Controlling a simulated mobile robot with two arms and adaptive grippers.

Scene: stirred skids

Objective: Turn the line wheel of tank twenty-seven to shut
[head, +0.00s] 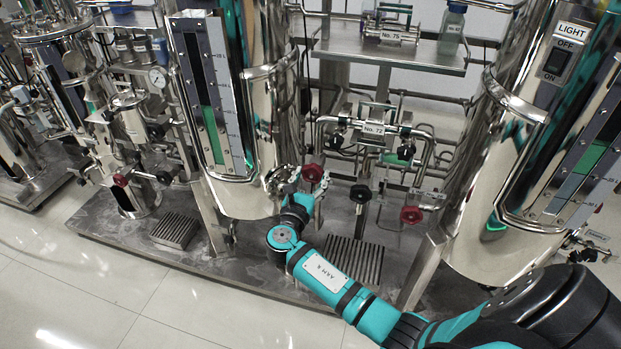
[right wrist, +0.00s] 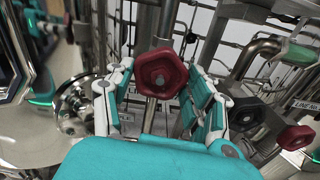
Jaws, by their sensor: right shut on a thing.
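A red hand wheel (head: 312,173) sits low beside the middle steel tank (head: 245,190). In the right wrist view the red wheel (right wrist: 162,74) is between my right gripper's fingers, on a steel stem. My right gripper (head: 308,184) is shut on it, with one finger on each side; my arm hides part of the stem in the head view. A black wheel (head: 360,194) and another red wheel (head: 411,214) stand to the right, apart from the gripper. I cannot read a tank number twenty-seven on any label. My left gripper is out of view.
A large tank (head: 470,240) with a light switch (head: 560,58) stands at the right. A shelf (head: 400,52) and pipes with a No. 72 plate (head: 374,128) are behind the wheels. A floor grate (head: 352,258) lies in front. The tiled floor (head: 90,290) at front left is clear.

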